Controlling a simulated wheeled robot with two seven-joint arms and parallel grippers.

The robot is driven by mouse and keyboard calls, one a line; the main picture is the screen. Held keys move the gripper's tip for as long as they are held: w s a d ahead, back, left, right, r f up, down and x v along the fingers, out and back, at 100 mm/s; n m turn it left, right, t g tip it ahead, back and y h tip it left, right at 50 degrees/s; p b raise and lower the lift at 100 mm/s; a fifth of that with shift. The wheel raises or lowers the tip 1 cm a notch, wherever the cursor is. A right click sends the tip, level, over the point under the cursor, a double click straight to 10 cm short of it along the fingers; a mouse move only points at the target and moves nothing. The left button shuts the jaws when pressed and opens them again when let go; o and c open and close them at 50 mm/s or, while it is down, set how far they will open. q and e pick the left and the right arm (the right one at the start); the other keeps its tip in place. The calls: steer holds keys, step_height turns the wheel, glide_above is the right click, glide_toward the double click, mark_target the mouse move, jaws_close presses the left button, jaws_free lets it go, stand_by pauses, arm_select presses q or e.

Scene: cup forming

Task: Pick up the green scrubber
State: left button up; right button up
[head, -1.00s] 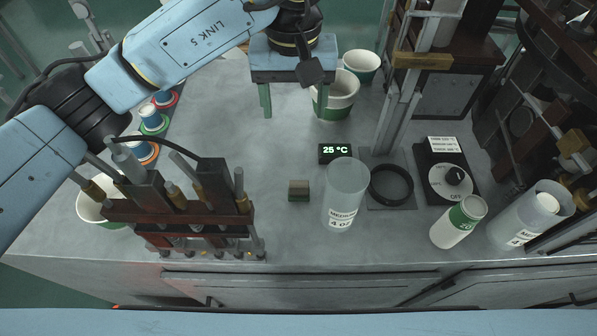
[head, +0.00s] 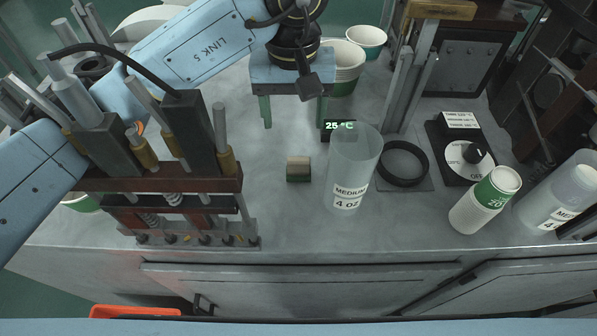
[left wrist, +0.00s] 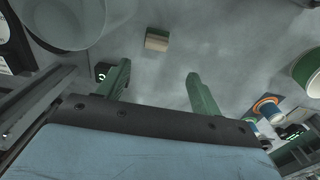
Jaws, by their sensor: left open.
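The green scrubber (head: 299,169) is a small block with a tan upper layer and a dark green lower layer. It lies on the grey counter near the middle of the head view. My left gripper (head: 296,121) is open and empty, its two green fingers apart, on the far side of the scrubber. In the left wrist view the scrubber (left wrist: 157,40) lies beyond the open fingertips (left wrist: 158,72), roughly centred on the gap between them and not touched. My right gripper is not in view.
A clear medium cup (head: 354,168) stands close right of the scrubber, with a temperature display (head: 338,130) behind. A dark rack (head: 160,182) stands left. White-green cups (head: 344,70) stand behind.

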arm_select(q)
glide_above(298, 160)
steer(key=f, duration=0.6)
steer(key=shift+a+f, duration=0.3)
steer(key=shift+f, duration=0.05)
steer(key=f, duration=0.2)
steer(key=f+p, duration=0.1)
steer(key=f, duration=0.2)
steer(key=shift+d+f, duration=0.3)
steer(key=shift+d, duration=0.05)
steer(key=c, duration=1)
steer(key=shift+r, duration=0.1)
steer(key=shift+c, duration=0.3)
step_height(298, 160, up, 10)
steer(key=shift+f, duration=0.1)
steer(key=o, duration=0.4)
steer(key=shift+c, duration=1.6)
steer(key=shift+s, duration=0.1)
